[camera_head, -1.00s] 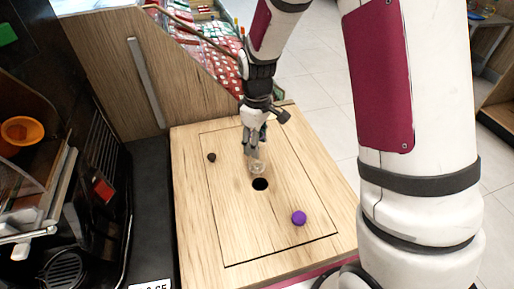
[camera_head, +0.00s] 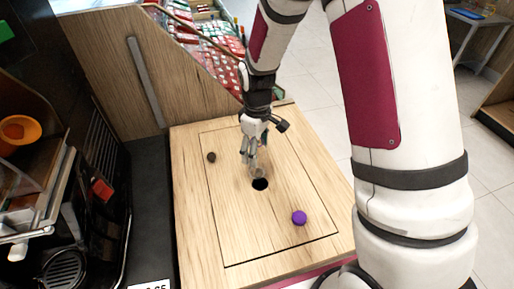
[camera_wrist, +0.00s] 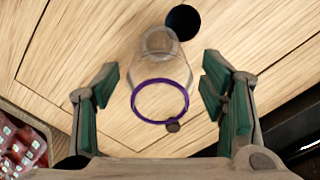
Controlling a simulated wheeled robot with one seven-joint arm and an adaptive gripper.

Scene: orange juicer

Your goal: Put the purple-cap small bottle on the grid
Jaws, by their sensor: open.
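A clear, see-through bottle (camera_head: 259,172) stands on the wooden board just behind a dark round hole (camera_head: 260,184). In the wrist view, the clear bottle (camera_wrist: 158,45) carries a purple ring (camera_wrist: 134,100) and lies between the fingers. My gripper (camera_head: 250,156) points down at the bottle. It is open, with green-padded fingers apart on both sides in the wrist view (camera_wrist: 158,92); clear gaps show. A purple round cap-like thing (camera_head: 299,218) sits at the board's front right. A round dark slatted grid (camera_head: 65,268) shows at the lower left.
A small dark knob (camera_head: 211,157) is on the board (camera_head: 225,215), left of my gripper. A black machine (camera_head: 100,215) with an orange bowl (camera_head: 18,130) stands at left. A wooden panel (camera_head: 95,80) rises behind. The board's front left is clear.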

